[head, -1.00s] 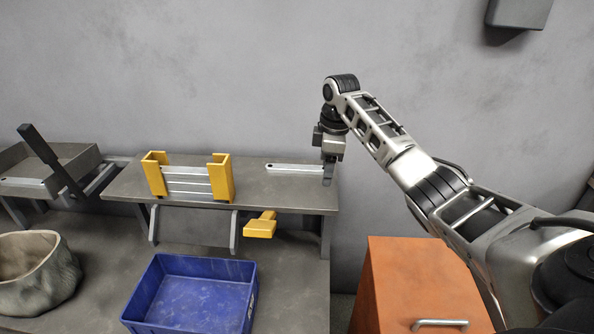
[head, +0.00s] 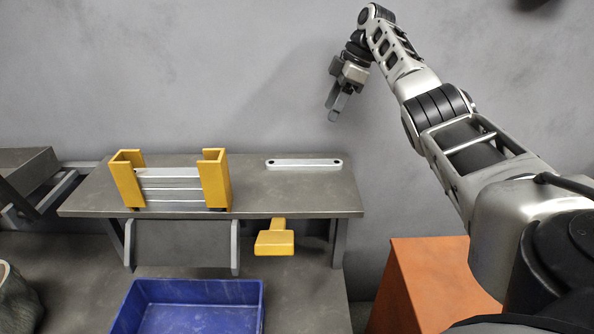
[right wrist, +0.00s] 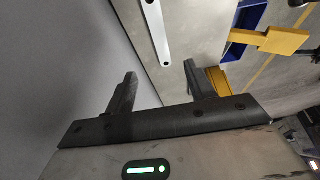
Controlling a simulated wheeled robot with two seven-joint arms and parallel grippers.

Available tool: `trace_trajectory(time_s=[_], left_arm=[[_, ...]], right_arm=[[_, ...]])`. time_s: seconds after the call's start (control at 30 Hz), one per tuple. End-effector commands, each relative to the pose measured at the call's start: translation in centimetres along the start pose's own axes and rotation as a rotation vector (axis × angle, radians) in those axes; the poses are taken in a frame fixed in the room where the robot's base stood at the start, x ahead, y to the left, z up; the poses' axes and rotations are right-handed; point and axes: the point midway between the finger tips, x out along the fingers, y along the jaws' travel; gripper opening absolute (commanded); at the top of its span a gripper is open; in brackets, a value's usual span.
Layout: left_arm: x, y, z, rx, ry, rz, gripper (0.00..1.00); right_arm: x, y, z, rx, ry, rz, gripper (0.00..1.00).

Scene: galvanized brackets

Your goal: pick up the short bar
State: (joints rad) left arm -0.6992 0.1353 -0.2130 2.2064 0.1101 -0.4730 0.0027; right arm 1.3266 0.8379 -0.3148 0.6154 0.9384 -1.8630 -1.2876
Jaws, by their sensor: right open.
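The short bar (head: 304,163) is a flat silver strip with a hole near each end. It lies alone on the grey raised shelf, right of the yellow holder, and it also shows in the right wrist view (right wrist: 156,30). My right gripper (head: 334,113) is open and empty, above and a little right of the bar, apart from it. Its two dark fingers show spread in the right wrist view (right wrist: 160,82), with the bar ahead of them. My left gripper is not in view.
A yellow holder (head: 215,180) with several silver bars stands left on the shelf (head: 290,200). A yellow block-shaped piece (head: 274,243) sticks out below the shelf edge. A blue bin (head: 190,290) and an orange cabinet (head: 420,285) stand below. The shelf around the bar is clear.

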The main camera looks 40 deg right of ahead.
Motion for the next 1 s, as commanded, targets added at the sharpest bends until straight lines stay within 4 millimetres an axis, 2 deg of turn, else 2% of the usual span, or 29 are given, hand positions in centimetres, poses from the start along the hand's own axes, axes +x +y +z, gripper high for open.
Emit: trace_trajectory(time_s=[0.4, 0.73, 1.0], left_arm=[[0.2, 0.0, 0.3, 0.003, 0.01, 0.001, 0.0], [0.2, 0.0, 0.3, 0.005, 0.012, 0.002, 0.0], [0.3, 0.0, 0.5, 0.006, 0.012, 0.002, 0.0]], right_arm=[[8.3, -0.1, 0.0, 0.0, -0.002, -0.003, 0.55], [11.1, 0.0, 0.1, 0.0, -0.001, -0.003, 0.55], [15.0, 0.1, 0.2, 0.0, -0.001, -0.003, 0.55]])
